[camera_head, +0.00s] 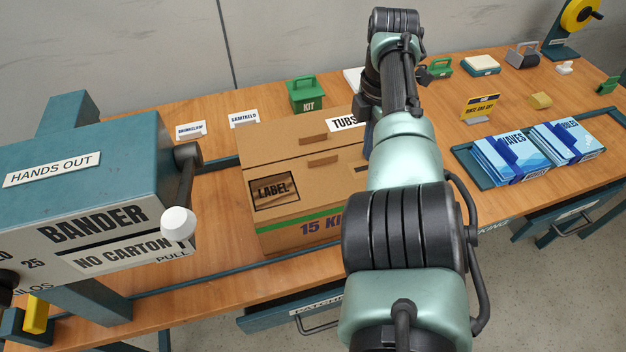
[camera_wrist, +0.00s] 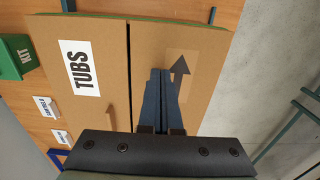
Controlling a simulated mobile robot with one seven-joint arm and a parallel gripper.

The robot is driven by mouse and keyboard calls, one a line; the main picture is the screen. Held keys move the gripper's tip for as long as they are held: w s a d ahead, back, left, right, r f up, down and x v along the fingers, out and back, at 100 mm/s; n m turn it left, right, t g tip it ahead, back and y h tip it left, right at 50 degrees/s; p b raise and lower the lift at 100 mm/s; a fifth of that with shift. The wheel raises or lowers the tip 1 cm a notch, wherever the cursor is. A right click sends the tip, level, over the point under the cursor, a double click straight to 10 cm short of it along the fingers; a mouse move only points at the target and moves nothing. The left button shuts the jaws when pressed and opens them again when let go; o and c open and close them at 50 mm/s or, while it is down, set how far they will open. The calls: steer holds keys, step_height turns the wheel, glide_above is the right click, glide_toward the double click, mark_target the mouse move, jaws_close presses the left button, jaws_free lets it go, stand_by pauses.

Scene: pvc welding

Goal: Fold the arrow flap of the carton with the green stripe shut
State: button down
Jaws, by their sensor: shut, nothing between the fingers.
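The carton with the green stripe (camera_head: 278,226) stands on the bench in the middle of the head view, left of my arm. Its brown top also shows in the wrist view, split by a dark seam into two panels. The left panel bears the TUBS label (camera_wrist: 80,67). The right panel is the arrow flap (camera_wrist: 205,85), with a dark arrow; it looks about level with the other panel. My gripper (camera_wrist: 160,73) is shut and empty over the arrow flap, beside the seam and arrow. Whether the fingertips touch the cardboard I cannot tell. In the head view my arm hides the arrow.
The bander (camera_head: 100,225) with its white-knobbed lever (camera_head: 178,222) stands close to the carton's left. A green KIT box (camera_head: 305,95) and small white signs (camera_head: 243,119) stand behind it. A blue tray (camera_head: 465,158) with blue packs lies right of my arm.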

step_height(320, 180, up, 10)
steer(key=p, duration=0.8)
steer(key=shift+p, duration=0.3)
steer(key=shift+w, duration=0.1)
